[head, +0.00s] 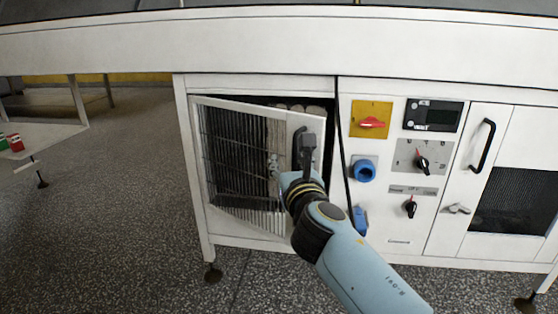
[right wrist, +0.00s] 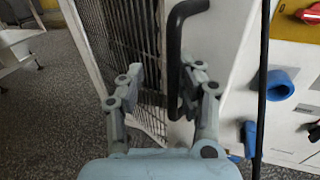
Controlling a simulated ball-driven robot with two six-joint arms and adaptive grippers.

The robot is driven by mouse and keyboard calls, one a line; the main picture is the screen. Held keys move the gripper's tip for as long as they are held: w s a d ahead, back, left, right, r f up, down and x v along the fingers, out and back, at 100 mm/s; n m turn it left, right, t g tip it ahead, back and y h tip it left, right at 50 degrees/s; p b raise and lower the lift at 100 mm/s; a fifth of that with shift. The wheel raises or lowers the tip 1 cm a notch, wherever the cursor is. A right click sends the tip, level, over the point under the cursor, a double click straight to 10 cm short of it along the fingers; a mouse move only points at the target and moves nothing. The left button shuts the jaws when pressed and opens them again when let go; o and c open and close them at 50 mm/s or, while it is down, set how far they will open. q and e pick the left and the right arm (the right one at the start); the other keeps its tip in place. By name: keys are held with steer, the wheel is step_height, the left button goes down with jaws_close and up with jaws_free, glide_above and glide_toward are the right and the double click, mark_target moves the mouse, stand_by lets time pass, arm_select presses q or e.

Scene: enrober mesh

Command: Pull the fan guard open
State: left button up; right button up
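The fan guard (head: 235,165) is a white-framed door with a slatted grille at the left of the machine front. It stands partly open, with a dark gap and pale blocks showing behind its top edge. It also shows in the right wrist view (right wrist: 97,50). Its black bar handle (right wrist: 174,50) is on the right side of its frame. My right gripper (right wrist: 160,82) is open at the handle. The bar stands between its fingers, closer to the right finger, with clear space to the left finger. In the head view my right gripper (head: 305,160) partly hides the handle. My left gripper is not in view.
Right of the guard is a panel with a red switch on a yellow plate (head: 371,119), a blue socket (head: 363,170) and black knobs. A closed door with a black handle (head: 482,146) is further right. Speckled floor (head: 110,220) left of the machine is free.

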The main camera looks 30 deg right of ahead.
steer(key=shift+s+d+r, duration=0.3)
steer(key=shift+s+r, duration=0.15)
steer(key=shift+s, duration=0.35)
steer(key=shift+a+f, duration=0.2)
steer(key=shift+s+a, duration=0.1)
steer(key=shift+s, duration=0.1)
steer(key=v, duration=0.7)
